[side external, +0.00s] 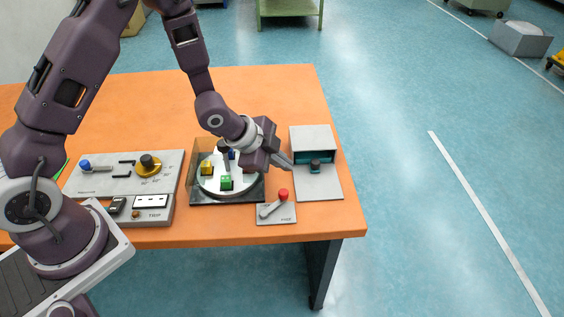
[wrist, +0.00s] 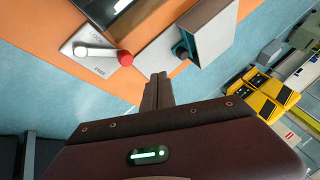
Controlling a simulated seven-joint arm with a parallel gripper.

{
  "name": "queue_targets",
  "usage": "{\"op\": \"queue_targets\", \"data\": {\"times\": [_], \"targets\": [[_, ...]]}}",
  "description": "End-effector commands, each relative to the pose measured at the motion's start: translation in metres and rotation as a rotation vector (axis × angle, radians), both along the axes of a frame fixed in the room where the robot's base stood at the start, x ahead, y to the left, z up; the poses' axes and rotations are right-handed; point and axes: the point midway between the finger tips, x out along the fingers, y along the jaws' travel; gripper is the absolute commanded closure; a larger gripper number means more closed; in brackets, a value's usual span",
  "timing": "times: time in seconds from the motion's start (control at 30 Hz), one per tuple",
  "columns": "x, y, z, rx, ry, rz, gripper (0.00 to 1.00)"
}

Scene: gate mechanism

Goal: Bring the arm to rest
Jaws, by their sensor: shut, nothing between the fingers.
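My gripper (side external: 288,162) is shut and empty. In the side external view it is above the table, between the round turntable (side external: 208,183) and the grey box with a teal opening (side external: 312,137). In the wrist view my shut fingers (wrist: 158,88) point toward the table's edge and the grey box (wrist: 212,30). A small plate with a red-knobbed lever (side external: 283,194) lies in front of the gripper; the red knob also shows in the wrist view (wrist: 125,58). I cannot tell whether the fingertips touch the box.
Green (side external: 226,182) and yellow (side external: 206,168) blocks sit on the turntable, with a blue one partly hidden. A grey control panel (side external: 115,172) with knobs is at the left. The orange table (side external: 270,90) is clear at the back. Blue floor lies beyond its right edge.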

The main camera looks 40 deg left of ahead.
Motion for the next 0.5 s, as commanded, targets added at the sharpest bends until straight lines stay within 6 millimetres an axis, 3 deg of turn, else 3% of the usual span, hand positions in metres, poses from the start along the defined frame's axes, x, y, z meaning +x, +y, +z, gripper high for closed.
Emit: {"op": "queue_targets", "data": {"times": [0.07,0.13,0.27,0.4,0.5], "targets": [[-0.001,0.005,0.017,0.004,-0.002,0.030,1.00],[-0.003,0.017,0.050,0.010,-0.001,0.111,1.00],[-0.037,0.045,0.136,-0.018,0.022,0.366,1.00],[-0.112,0.061,0.207,-0.122,0.068,0.646,1.00],[-0.176,0.062,0.236,-0.222,0.112,0.811,1.00]]}}
